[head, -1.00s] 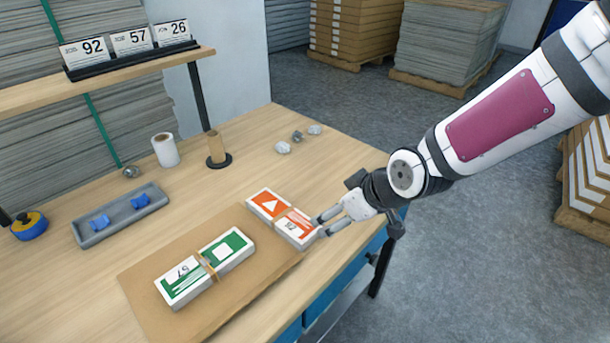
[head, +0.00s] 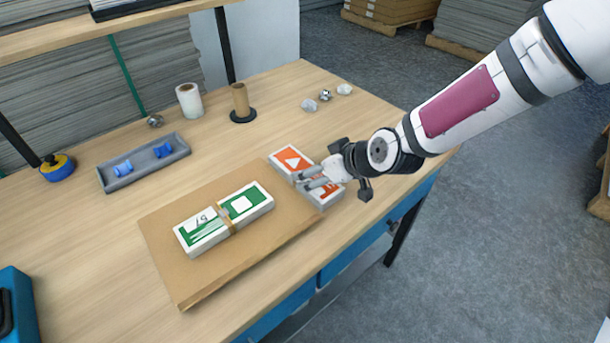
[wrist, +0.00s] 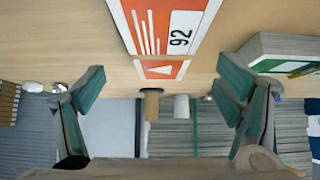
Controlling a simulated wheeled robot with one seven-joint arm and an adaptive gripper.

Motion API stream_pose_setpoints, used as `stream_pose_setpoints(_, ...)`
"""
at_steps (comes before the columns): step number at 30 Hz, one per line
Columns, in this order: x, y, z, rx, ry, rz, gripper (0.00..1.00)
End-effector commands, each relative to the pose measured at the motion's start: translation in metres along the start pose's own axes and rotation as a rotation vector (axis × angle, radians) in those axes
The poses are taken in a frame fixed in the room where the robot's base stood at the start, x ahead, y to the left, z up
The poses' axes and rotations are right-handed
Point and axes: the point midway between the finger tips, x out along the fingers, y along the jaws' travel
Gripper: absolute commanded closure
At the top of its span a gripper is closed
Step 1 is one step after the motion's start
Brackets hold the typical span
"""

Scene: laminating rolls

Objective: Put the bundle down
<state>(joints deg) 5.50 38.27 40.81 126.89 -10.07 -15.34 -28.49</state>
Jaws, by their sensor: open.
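In the wrist view my gripper (wrist: 165,80) is open, one finger to each side of the bundle with gaps between. A green-and-white bundle (head: 245,203) with a brown band lies on the sheet to the left; it also shows in the wrist view (wrist: 285,50).
A grey tray (head: 123,183) with blue pieces stands at the left, near a blue-and-yellow roll (head: 58,168). A white roll (head: 189,100), a brown core on a black base (head: 241,103) and crumpled bits (head: 325,95) stand behind. Bare wood lies between.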

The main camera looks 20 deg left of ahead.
Motion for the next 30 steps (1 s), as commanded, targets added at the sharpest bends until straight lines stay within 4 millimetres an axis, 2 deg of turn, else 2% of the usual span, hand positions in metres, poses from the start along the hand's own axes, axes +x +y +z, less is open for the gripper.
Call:
stream_pose_setpoints(12,0.048,-0.003,-0.003,0.0,0.0,-0.001,0.15)
stream_pose_setpoints(21,0.052,-0.002,-0.003,-0.001,0.0,0.001,0.15)
stream_pose_setpoints(23,0.052,-0.002,-0.003,-0.001,0.0,0.001,0.26)
stream_pose_setpoints(27,0.052,-0.002,-0.003,-0.001,0.0,0.001,0.58)
stream_pose_setpoints(30,0.052,-0.002,-0.003,-0.001,0.0,0.001,0.78)
